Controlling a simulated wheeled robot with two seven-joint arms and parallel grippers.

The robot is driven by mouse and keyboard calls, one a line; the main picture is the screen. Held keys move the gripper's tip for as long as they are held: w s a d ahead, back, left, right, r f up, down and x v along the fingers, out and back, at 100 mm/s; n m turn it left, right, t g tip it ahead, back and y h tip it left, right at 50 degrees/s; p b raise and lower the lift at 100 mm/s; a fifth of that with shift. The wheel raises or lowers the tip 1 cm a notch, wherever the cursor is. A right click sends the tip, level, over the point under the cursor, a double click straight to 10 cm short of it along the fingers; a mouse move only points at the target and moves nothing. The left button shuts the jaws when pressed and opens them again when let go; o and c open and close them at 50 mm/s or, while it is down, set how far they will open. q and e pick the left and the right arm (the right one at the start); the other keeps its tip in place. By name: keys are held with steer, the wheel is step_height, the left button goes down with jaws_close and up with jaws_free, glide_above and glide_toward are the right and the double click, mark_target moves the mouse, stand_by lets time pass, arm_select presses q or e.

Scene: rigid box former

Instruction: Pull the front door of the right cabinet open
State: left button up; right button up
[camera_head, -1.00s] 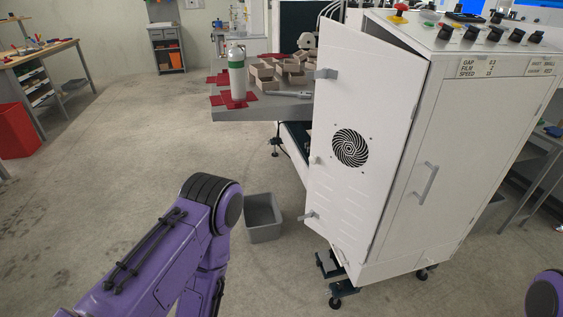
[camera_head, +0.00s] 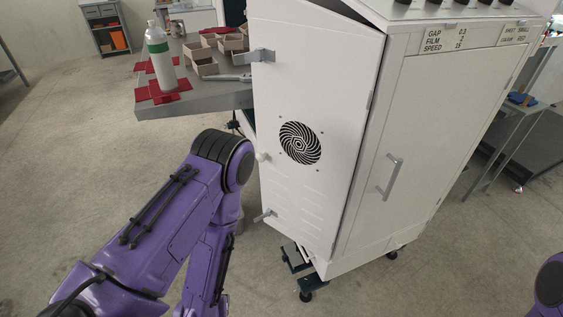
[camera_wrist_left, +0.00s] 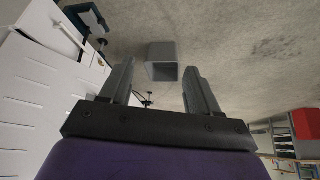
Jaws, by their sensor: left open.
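The white cabinet (camera_head: 420,150) stands right of centre. Its panel door (camera_head: 315,110), with a round fan vent, stands ajar; a dark gap shows along its top. This door has latches (camera_head: 262,55) and a small knob (camera_head: 263,157) near its left edge. The adjoining face has a shut door with a grey bar handle (camera_head: 391,176). My left gripper is hidden behind its arm in the head view. In the left wrist view my left gripper (camera_wrist_left: 160,75) is open and empty, with the slotted white panel (camera_wrist_left: 35,90) to its left, apart from the fingers. My right gripper is out of view.
A grey bench (camera_head: 200,100) with a bottle (camera_head: 160,58) and small boxes (camera_head: 232,42) stands behind the vented door. Dark caster feet (camera_head: 305,285) stick out under the cabinet. A grey bin (camera_wrist_left: 162,62) stands on the floor beyond the left fingers.

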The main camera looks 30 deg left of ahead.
arm_select(q)
steer(key=w+a+r+m+t+h+b, duration=0.1)
steer(key=w+a+r+t+b, duration=0.15)
steer(key=w, duration=0.65)
steer(key=w+a+r+m+t+h+b, duration=0.1)
steer(key=w+r+t+b, duration=0.2)
steer(key=w, duration=0.5)
steer(key=w+a+r+m+t+h+b, duration=0.15)
steer(key=w+r+t, duration=0.25)
steer(key=r, duration=0.4)
steer(key=w+a+r+m+t+h+b, duration=0.1)
steer(key=w+a+r+m+t+h, duration=0.2)
steer(key=r, duration=0.5)
steer(key=w+d+n, duration=0.1)
steer(key=w+d, duration=0.1)
steer(key=w, duration=0.8)
steer(key=shift+w+d+r+t+p, duration=0.2)
steer(key=shift+d+t+p, duration=0.1)
steer(key=shift+t+p, duration=0.1)
jaws_close()
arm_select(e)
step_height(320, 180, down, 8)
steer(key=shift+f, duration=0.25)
